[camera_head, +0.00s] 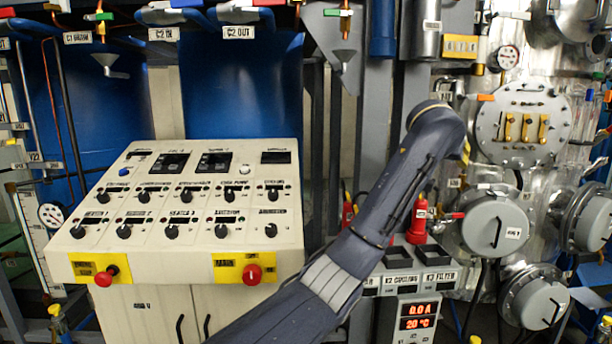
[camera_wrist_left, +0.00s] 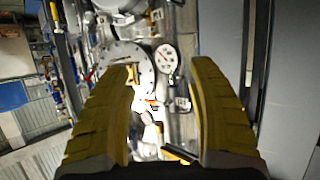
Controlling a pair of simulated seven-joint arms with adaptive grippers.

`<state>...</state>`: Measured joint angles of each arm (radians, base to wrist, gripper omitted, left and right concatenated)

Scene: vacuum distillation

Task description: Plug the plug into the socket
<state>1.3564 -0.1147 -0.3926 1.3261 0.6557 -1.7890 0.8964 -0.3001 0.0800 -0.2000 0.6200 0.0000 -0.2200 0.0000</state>
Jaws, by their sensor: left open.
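A red plug-like piece (camera_head: 417,224) stands upright above the panel labelled K2 COOLING and K3 FILTER. Another red piece (camera_head: 347,212) shows partly behind my left arm. Dark square openings, one of them a possible socket (camera_head: 438,258), sit in the panel top beside the red piece; I cannot tell if it is seated. My left arm crosses the middle and bends down at its wrist, up and right of the red piece. My left gripper (camera_head: 465,151) shows only a bit of yellow there. In the left wrist view my left gripper (camera_wrist_left: 165,75) is open, with nothing between its yellow fingers.
A white control console (camera_head: 190,200) with knobs and two red buttons stands at left. A digital readout (camera_head: 417,316) is below the panel. Steel vessels with a round flange (camera_head: 522,125), a gauge (camera_head: 508,57) and grey round covers (camera_head: 495,228) crowd the right.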

